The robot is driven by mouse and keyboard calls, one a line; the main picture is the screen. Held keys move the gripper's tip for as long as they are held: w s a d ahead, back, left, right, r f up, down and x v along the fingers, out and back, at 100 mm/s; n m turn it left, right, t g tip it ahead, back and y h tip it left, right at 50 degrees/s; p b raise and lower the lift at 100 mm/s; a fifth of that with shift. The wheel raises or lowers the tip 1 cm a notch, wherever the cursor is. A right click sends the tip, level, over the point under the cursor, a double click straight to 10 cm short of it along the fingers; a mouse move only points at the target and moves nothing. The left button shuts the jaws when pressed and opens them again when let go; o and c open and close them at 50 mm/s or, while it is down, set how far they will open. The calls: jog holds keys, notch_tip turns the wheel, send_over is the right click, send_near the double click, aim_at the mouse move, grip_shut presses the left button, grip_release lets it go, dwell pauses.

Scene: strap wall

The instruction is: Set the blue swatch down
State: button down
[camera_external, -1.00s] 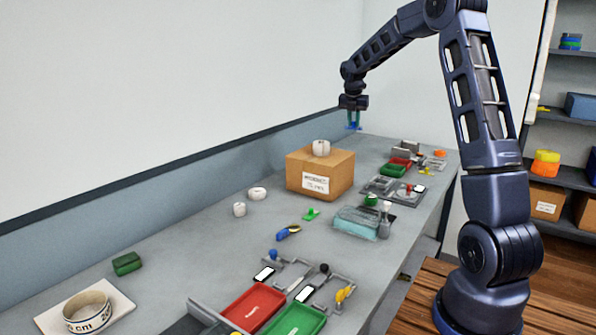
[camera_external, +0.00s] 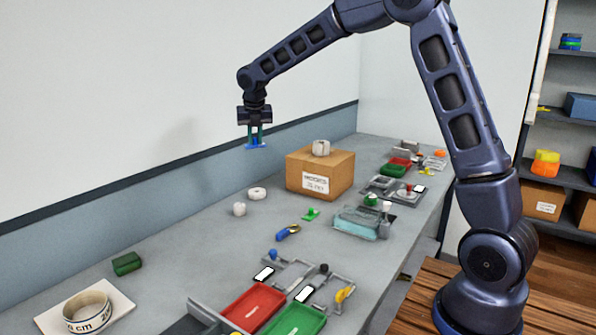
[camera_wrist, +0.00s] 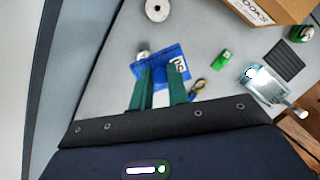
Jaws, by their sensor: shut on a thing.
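My gripper (camera_external: 256,134) hangs pointing down, well above the left back part of the bench, to the left of the cardboard box. It is shut on the blue swatch (camera_external: 257,146), which sits at the fingertips, clear of the bench. In the wrist view the blue swatch (camera_wrist: 166,66) lies across the ends of the green fingers (camera_wrist: 164,84). It has a white label with dark marks on its right part. The parts of it between the fingers are hidden.
The cardboard box (camera_external: 321,177) carries a white roll (camera_external: 320,148). Two more white rolls lie left of it. A red tray (camera_external: 252,305) and a green tray (camera_external: 294,321) stand in front. A green block (camera_external: 126,263) lies far left. Bare bench lies between.

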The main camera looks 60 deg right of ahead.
jog(key=s+a+n, duration=0.1)
jog(key=a+n, duration=0.3)
jog(key=a, duration=1.9)
jog(key=n+t+y, duration=0.1)
jog(key=n, duration=0.2)
send_over(178, 280)
jog(key=f, duration=1.3)
jog(key=s+f, duration=0.1)
jog(key=f, duration=0.5)
jog(key=shift+a+f, duration=0.15)
jog(key=shift+f, duration=2.85)
jog(key=c, duration=1.4)
grip_release()
jog(key=shift+f, duration=0.15)
jog(key=shift+o, duration=0.2)
jog(key=d+v, duration=0.1)
jog(key=v, duration=1.1)
jog(key=shift+a+r+m, duration=0.25)
jog(key=shift+m, duration=0.05)
